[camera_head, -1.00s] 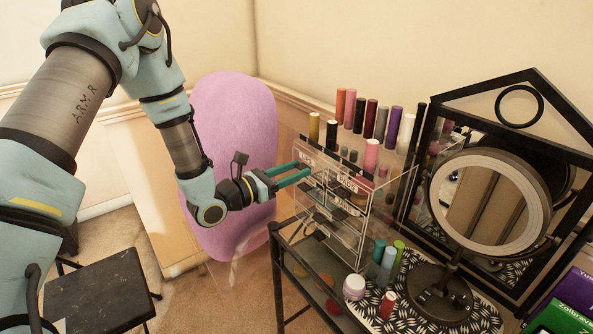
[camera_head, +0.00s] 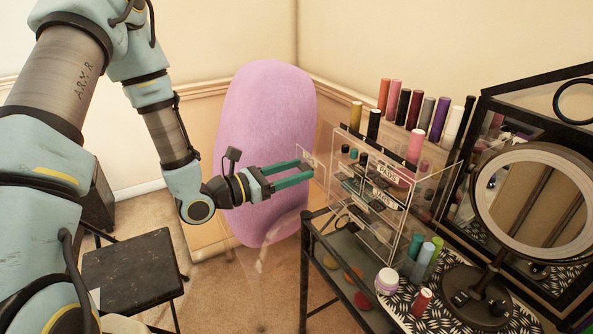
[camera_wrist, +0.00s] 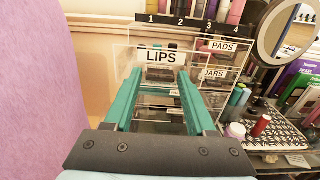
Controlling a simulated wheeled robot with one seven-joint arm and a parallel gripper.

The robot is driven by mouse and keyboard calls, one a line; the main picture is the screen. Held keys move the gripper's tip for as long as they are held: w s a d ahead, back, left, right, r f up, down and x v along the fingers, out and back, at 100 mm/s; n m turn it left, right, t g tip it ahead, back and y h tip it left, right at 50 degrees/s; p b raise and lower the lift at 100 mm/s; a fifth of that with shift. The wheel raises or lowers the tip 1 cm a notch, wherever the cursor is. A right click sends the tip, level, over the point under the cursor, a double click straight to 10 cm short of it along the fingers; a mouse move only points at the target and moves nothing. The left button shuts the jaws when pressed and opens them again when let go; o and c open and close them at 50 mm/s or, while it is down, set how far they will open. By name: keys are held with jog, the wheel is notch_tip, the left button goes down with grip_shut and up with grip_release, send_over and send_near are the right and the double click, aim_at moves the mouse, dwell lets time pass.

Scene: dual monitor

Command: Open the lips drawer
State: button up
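The clear lips drawer's front, with its "LIPS" label, shows in the wrist view (camera_wrist: 161,57). In the head view its clear panel (camera_head: 309,153) stands out to the left of the cabinet, so the drawer appears partly pulled out. The clear cabinet (camera_head: 352,215) stands on a side table. My gripper (camera_head: 307,170) is at the drawer front. In the wrist view its two teal fingers (camera_wrist: 160,73) are apart, with their tips just below the label on either side. I cannot tell whether they touch the drawer.
The "PADS" drawer (camera_head: 387,173) and "JARS" drawer (camera_head: 382,196) are beside it in the cabinet. Several tubes (camera_head: 415,112) stand behind its top. A round mirror (camera_head: 535,205) and jar (camera_head: 387,281) are at right. A pink rounded object (camera_head: 265,130) stands close behind my gripper.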

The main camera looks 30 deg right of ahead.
jog(key=shift+o, duration=1.3)
jog(key=a+b, duration=0.3)
jog(key=a, duration=0.7)
jog(key=shift+w+a, duration=0.25)
jog(key=shift+a, duration=0.15)
jog(key=s+a+f+m+g+y, duration=0.3)
jog(key=s+a+m+g+y, duration=0.35)
jog(key=a+m+y, duration=0.65)
jog(key=w+a+r+m+t+y, duration=0.1)
jog(key=w+a+m+t+y, duration=0.1)
jog(key=w+a+t, duration=0.2)
jog(key=w+a+r+m+t+y, duration=0.2)
jog(key=w+a+t, duration=0.3)
jog(key=a, duration=0.6)
jog(key=shift+w+a+r+m+y, duration=0.15)
jog(key=shift+a+m+y, duration=0.2)
jog(key=shift+m, duration=0.45)
